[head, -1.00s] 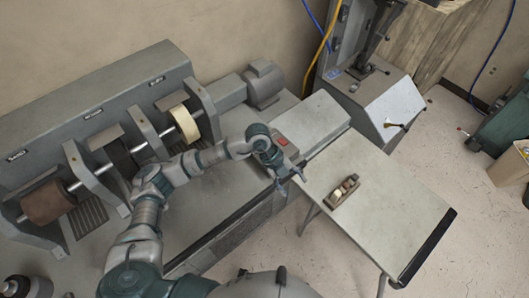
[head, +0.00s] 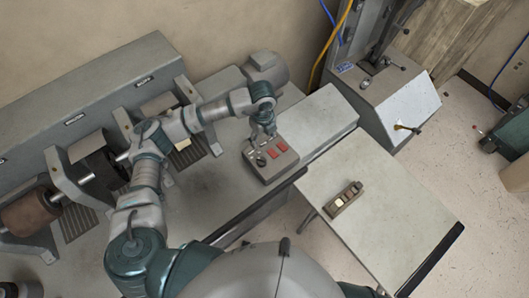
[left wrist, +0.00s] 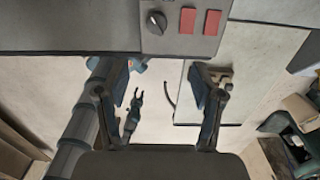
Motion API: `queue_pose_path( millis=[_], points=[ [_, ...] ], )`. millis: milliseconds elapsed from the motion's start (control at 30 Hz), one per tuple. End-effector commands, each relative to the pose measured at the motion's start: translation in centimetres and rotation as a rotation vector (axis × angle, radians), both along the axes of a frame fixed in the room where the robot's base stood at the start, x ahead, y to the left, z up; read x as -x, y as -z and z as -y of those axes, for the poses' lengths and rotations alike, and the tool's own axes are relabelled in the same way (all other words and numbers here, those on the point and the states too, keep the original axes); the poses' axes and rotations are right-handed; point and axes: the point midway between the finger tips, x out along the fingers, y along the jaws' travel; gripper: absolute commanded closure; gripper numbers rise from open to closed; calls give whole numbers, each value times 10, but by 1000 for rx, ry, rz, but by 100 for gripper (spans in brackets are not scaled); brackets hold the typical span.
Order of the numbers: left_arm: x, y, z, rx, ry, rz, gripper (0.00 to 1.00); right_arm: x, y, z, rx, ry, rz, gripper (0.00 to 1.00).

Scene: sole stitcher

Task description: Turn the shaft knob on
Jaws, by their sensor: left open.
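The shaft knob, a round black knob (head: 261,160), sits on a grey control box (head: 283,165) beside two red buttons. It shows clearly in the left wrist view (left wrist: 156,22), at the top, with a light pointer mark across it. My left gripper (head: 263,136) is open and empty, above the back edge of the control box. Its two spread fingers (left wrist: 160,82) show in the left wrist view, below the knob in the picture and apart from it. A small dark claw, apparently my right gripper (left wrist: 134,108), shows between them; its jaw state is unclear.
The grinding machine (head: 100,85) with its shaft and rollers stands at the left. A grey side table (head: 385,200) at the right bears a small brown block with a pale button (head: 343,198). A grey machine (head: 390,100) stands at the back right.

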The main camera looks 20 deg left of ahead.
Motion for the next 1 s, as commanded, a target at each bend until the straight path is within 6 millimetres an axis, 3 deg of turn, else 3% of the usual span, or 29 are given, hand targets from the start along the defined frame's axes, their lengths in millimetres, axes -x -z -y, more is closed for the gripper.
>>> queue_pose_path(
  millis=[400, 600, 800, 1000],
  points=[
    [-2, 97, -3, 0, -1, -8, 33, -3, -13, -2, 0, 3, -3, 60],
    [-1, 136, -2, 1, -1, -6, 33, -3, -17, -2, -2, 1, -2, 60],
    [-1, 157, 0, 0, 0, -4, 33, -3, -18, -2, -2, 1, -2, 60],
    [-2, 162, -2, 2, -1, -3, 33, -3, -18, -2, -2, 1, -2, 60]
  ],
)
